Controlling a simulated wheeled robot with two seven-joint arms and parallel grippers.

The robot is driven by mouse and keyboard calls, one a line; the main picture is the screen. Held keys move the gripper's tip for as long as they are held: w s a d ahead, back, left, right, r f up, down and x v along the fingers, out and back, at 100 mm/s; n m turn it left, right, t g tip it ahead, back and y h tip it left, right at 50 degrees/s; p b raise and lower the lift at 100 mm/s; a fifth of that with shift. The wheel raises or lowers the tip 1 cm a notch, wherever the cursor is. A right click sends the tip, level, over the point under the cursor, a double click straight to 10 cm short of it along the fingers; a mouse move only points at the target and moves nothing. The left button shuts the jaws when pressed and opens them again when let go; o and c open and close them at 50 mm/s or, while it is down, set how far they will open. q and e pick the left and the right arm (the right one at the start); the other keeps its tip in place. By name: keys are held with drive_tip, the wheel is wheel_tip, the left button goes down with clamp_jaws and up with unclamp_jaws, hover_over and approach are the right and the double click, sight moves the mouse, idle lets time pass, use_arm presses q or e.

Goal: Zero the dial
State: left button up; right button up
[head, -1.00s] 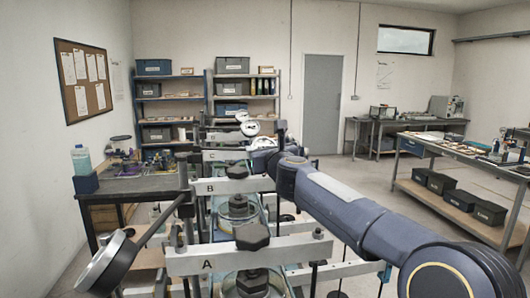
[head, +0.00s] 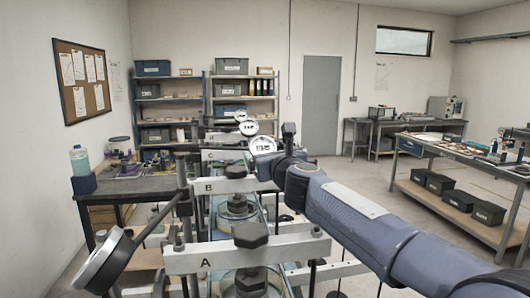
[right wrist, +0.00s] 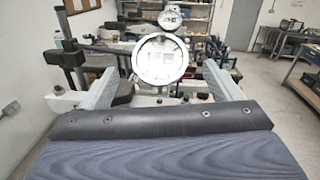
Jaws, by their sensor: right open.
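A round white dial gauge (head: 262,146) stands in the row of lever frames, just beyond my right gripper (right wrist: 159,69). In the right wrist view this dial (right wrist: 160,60) faces the camera between the two open, pale fingers. I see no clear contact, and its markings are too small to read. My right gripper is open with nothing held; in the head view it is largely hidden by its own wrist. My left gripper is not in view.
Frame A's beam (head: 205,262) is nearest, with frame B's beam (head: 222,186) behind. A dark gauge (head: 106,262) juts out at the lower left. More dials (head: 249,128) stand farther back.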

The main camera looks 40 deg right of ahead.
drive_tip(key=v, duration=0.2)
drive_tip(key=shift+s+a, duration=0.1)
drive_tip(key=shift+s, duration=0.15)
